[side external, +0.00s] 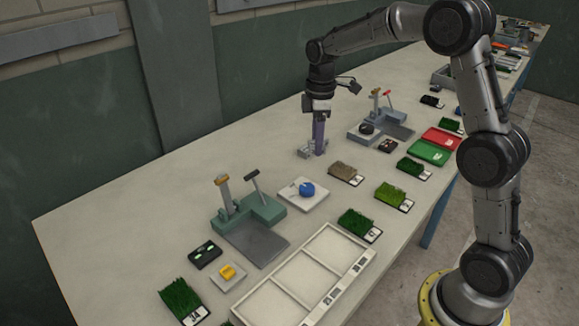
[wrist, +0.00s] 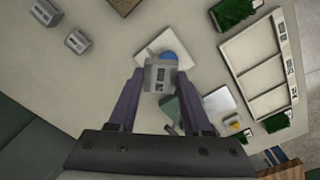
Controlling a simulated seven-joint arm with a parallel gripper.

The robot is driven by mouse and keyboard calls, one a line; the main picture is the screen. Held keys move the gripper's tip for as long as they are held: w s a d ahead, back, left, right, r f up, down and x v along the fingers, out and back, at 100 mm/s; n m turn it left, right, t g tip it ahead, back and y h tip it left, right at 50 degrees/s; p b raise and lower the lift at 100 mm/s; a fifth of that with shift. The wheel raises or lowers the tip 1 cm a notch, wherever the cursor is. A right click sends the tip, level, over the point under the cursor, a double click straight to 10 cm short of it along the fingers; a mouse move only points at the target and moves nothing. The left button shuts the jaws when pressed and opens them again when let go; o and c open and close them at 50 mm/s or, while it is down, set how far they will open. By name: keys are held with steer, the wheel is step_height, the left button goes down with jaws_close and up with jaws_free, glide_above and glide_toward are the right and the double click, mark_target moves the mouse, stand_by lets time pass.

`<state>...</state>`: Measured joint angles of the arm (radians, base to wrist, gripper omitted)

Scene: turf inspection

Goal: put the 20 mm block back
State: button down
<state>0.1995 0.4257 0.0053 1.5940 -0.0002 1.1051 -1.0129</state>
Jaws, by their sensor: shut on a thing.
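My gripper (side external: 319,147) has its purple fingers pointing down near the back of the table, left of the rear grey test stand. In the wrist view, my gripper (wrist: 160,73) is shut on a grey metal block (wrist: 159,77) with a dark marking on its face. The marking is too small to read, so I cannot tell its size. Two similar grey blocks stand apart on the table in the wrist view, one nearer (wrist: 77,41) and one at the top left corner (wrist: 46,12). In the side view, small grey blocks (side external: 304,152) show beside my fingertips.
A white plate (side external: 292,193) with a blue ball (side external: 306,189) lies in front of my gripper. A green test stand (side external: 262,212) is left of it. An empty white divided tray (side external: 325,245), turf samples (side external: 357,222) and red and green trays (side external: 441,140) line the front side.

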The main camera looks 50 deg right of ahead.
steer(key=shift+d+f, duration=0.3)
steer(key=shift+d, duration=0.25)
steer(key=shift+w+d+f, duration=0.15)
steer(key=shift+w+d, duration=0.1)
steer(key=w+d+f, duration=0.2)
steer(key=w+f, duration=0.2)
steer(key=w, duration=0.5)
glide_above(289, 165)
step_height(289, 165, down, 6)
steer(key=shift+s+r, duration=0.1)
steer(key=shift+r, duration=0.05)
steer(key=shift+f, duration=1.45)
steer(key=shift+f, duration=0.15)
steer(key=shift+c, duration=1.7)
jaws_free()
